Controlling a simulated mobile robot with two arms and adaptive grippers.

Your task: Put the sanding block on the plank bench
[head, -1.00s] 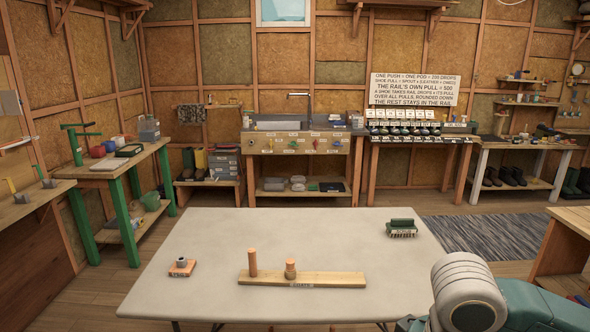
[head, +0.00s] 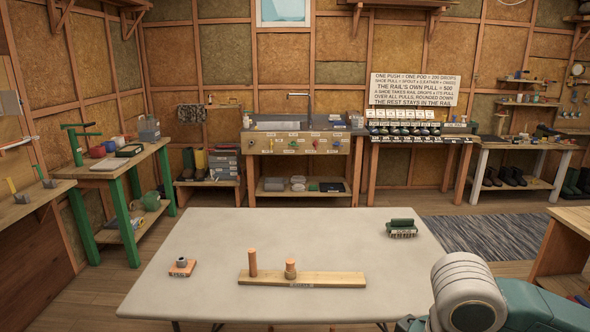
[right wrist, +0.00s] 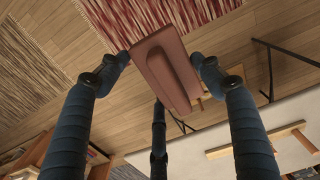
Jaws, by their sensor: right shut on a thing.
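A brownish-red block with a raised grip, which looks like the sanding block (right wrist: 168,78), is held between the dark fingers of my right gripper (right wrist: 160,64) in the right wrist view. The fingers are shut on its sides, and it hangs over the wooden floor. In the head view only my right arm shows at the lower right; its gripper and the block are not visible there. A wooden bench (head: 572,218) stands at the right edge of the head view; I cannot tell whether it is the plank bench. My left gripper is not in view.
A pale table (head: 215,235) fills the front, with a wooden board (head: 335,280) bearing two pegs, a green brush-like object (head: 402,227) and a small orange block (head: 182,267). A grey rug (head: 480,238) lies to its right. A green-legged bench (head: 125,165) stands left.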

